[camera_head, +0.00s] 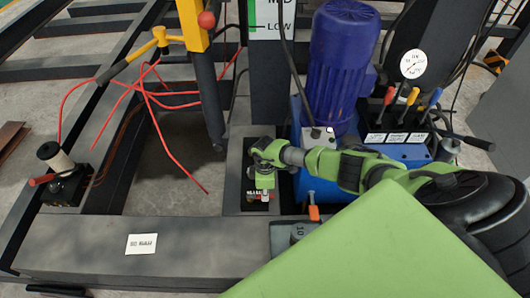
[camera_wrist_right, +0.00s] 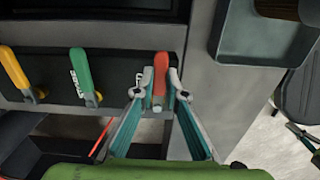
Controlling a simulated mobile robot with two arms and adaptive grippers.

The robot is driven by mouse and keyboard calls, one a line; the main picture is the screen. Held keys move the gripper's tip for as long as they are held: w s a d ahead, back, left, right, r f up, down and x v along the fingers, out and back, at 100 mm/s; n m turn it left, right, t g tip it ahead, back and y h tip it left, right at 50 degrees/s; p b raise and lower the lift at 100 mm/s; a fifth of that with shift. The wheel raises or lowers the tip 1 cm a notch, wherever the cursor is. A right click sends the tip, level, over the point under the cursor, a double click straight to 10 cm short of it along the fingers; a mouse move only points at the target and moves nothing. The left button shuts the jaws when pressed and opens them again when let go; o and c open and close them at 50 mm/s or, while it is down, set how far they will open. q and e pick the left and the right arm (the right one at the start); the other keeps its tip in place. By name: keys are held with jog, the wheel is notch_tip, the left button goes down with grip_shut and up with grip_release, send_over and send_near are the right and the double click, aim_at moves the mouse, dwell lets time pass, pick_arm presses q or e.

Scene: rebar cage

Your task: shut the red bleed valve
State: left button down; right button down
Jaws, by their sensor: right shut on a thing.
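The red valve lever (camera_wrist_right: 160,75) shows in the right wrist view at the right end of a dark panel (camera_wrist_right: 120,65). It points nearly straight up in that picture, above a round grey fitting. My right gripper (camera_wrist_right: 163,93) has a fingertip on each side of the lever, near its lower part, and is shut on it. In the head view my right gripper (camera_head: 264,190) is over a dark plate on the grey frame and hides most of the lever. My left gripper is not in view.
A green lever (camera_wrist_right: 84,78) and a yellow lever (camera_wrist_right: 20,72) stand left of the red one. In the head view, a purple motor (camera_head: 342,62), a black post and a row of coloured levers (camera_head: 405,98) crowd the arm. Red hoses (camera_head: 170,98) lie left.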

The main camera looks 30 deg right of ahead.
jog(key=c, duration=2)
grip_release()
jog(key=shift+c, duration=0.2)
notch_tip(320, 180, up, 12)
jog(key=shift+s, duration=0.1)
